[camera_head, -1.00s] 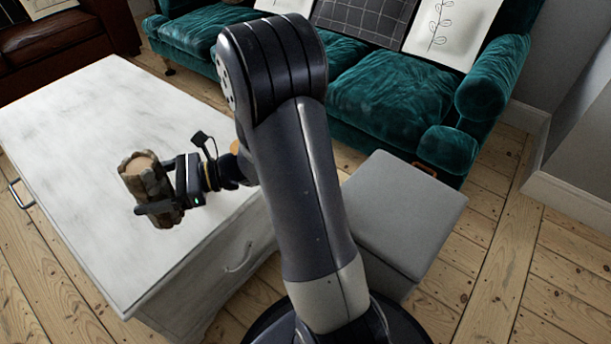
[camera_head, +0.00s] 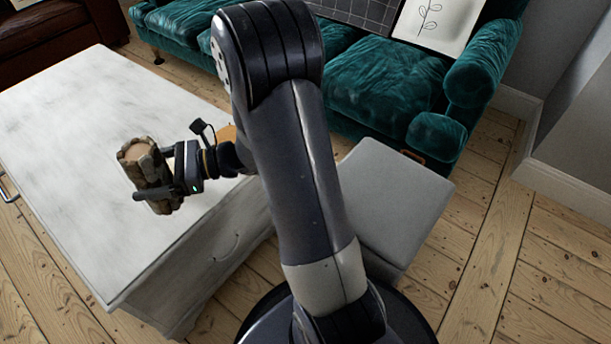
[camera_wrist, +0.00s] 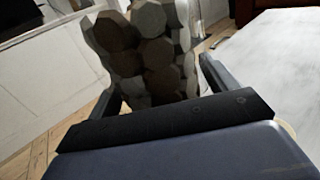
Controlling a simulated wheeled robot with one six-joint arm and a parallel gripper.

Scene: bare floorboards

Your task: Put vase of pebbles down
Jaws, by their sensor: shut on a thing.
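The vase of pebbles (camera_head: 146,170) is a brown, stone-covered cylinder with a tan top, nearly upright in the head view. My gripper (camera_head: 153,170) is shut on it, one finger on each side. The vase appears over the white table (camera_head: 75,120), near its front-right edge. Whether its base touches the tabletop cannot be told. In the wrist view the pebbled side of the vase (camera_wrist: 150,50) stands between the fingers; its lower part is hidden behind my gripper.
The white tabletop is bare to the left and behind the vase. A grey box-like stool (camera_head: 385,200) stands right of the table. A teal sofa (camera_head: 380,75) is behind, a brown leather seat (camera_head: 60,40) at the far left. An orange-brown object (camera_head: 228,140) shows partly behind my arm.

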